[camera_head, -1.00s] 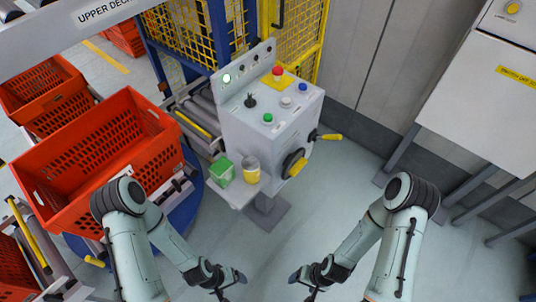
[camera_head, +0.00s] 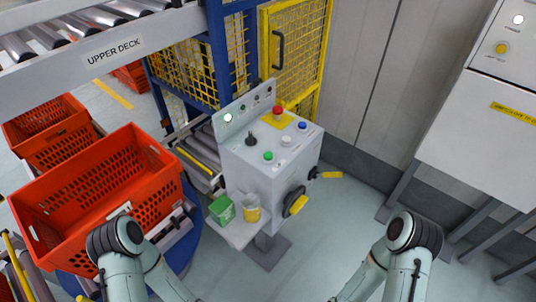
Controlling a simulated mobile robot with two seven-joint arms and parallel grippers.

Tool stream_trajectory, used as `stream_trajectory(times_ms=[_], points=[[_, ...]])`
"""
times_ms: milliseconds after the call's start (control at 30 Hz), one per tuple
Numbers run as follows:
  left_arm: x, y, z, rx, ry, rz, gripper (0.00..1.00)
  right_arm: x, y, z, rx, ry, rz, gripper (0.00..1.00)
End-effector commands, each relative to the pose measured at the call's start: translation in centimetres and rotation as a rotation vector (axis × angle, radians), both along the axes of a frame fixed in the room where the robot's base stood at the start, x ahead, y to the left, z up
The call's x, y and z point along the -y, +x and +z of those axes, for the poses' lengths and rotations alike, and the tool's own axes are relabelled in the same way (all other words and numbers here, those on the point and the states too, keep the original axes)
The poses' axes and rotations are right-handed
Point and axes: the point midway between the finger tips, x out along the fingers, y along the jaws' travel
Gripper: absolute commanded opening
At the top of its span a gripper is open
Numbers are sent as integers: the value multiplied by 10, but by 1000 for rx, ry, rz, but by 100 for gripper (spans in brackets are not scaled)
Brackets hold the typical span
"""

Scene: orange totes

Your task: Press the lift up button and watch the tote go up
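A grey control box (camera_head: 265,185) stands on a post at the centre. Its sloped top carries a green button (camera_head: 268,156), a white button (camera_head: 286,141), a blue button (camera_head: 302,126), a red mushroom button (camera_head: 279,110) on a yellow plate and a black stick (camera_head: 251,140). Their labels are too small to read, so I cannot tell which one is lift up. A large empty orange tote (camera_head: 60,206) sits at the left above a blue round base. Both my arms enter at the bottom, but both grippers are out of the picture.
A green box (camera_head: 222,209) and a yellow-and-white cup (camera_head: 251,208) stand on a shelf before the control box. A yellow-handled crank (camera_head: 298,205) juts from its side. The UPPER DECK beam (camera_head: 112,49) crosses the upper left. A white cabinet (camera_head: 480,120) stands right. Floor between is clear.

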Motion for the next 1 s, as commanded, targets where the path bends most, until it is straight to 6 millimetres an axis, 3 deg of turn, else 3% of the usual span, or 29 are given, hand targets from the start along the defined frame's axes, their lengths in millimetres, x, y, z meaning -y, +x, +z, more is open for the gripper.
stream_trajectory(times_ms=[33,200,1000], points=[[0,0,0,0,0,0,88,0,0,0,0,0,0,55],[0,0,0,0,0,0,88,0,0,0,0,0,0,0],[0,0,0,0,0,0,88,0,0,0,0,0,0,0]])
